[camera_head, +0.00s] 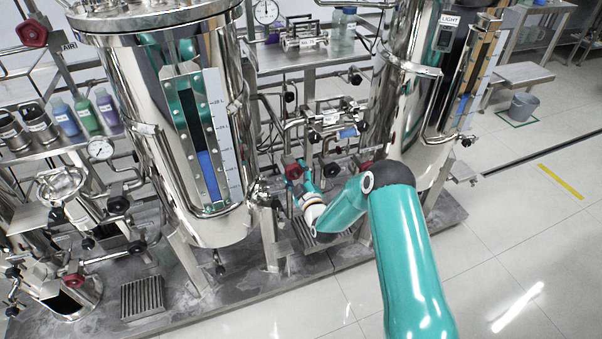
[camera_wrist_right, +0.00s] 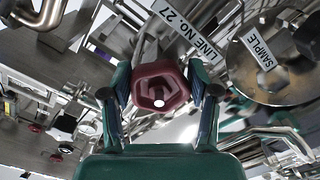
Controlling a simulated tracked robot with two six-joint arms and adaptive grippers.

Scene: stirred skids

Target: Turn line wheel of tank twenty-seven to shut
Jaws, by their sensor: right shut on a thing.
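The dark red line wheel (camera_wrist_right: 160,84) sits in the middle of the right wrist view, with a hexagonal hollow in its face. A tag (camera_wrist_right: 190,30) reading "LINE No. 27" is just above it. My right gripper (camera_wrist_right: 160,98) is shut on the wheel, one finger on each side. In the head view my right gripper (camera_head: 303,178) reaches in among the pipes between the two tanks, and the red wheel (camera_head: 293,171) shows small at its fingers. How far the wheel is turned cannot be told. My left gripper is not in view.
A steel tank (camera_head: 150,160) with a blue level gauge stands left, another tank (camera_head: 400,100) right. Another red wheel (camera_head: 366,166) is near my right forearm. A "SAMPLE" tag (camera_wrist_right: 258,50) hangs close by.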

